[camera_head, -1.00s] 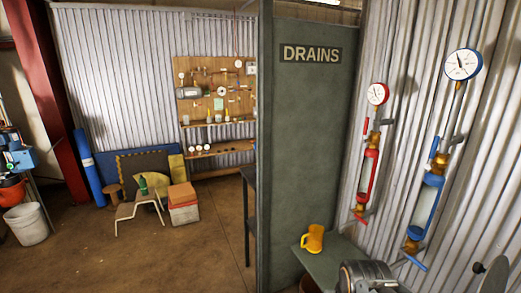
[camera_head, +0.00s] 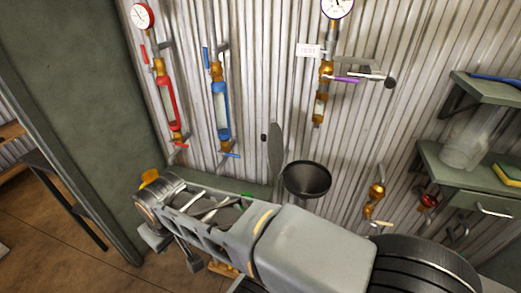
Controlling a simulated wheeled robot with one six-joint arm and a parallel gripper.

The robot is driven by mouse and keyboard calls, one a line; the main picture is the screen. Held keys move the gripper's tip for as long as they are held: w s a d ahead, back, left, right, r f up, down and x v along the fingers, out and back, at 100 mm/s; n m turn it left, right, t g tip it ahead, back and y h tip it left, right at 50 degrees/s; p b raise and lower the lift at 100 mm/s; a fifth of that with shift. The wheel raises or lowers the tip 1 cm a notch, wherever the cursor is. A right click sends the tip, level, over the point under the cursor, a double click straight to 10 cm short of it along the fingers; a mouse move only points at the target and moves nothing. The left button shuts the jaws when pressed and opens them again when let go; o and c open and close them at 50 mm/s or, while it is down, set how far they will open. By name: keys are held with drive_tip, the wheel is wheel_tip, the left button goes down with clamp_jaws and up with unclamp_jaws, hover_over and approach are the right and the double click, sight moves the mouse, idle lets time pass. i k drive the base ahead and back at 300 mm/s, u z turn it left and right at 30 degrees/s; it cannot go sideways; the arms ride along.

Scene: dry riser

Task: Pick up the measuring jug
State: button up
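A clear, see-through jug (camera_head: 464,148) stands on the green wall shelf at the right. It looks like the measuring jug, but any markings are too small to read. An orange-yellow mug (camera_head: 149,177) shows at the left, mostly hidden behind my arm. My arm reaches from the lower right to the left across the lower part of the view, far from the clear jug. The fingers of my gripper cannot be made out clearly at the arm's left end.
A black funnel (camera_head: 306,178) sits at the wall behind my arm. Red (camera_head: 168,100) and blue (camera_head: 221,108) sight tubes with valves hang on the corrugated wall. A yellow sponge (camera_head: 508,173) lies right of the clear jug. A second shelf (camera_head: 487,88) hangs above it.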

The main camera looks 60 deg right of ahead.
sight(467, 144)
drive_tip(key=u, duration=0.5)
drive_tip(key=i, duration=1.1)
drive_tip(key=z, duration=5.75)
drive_tip(key=i, duration=0.85)
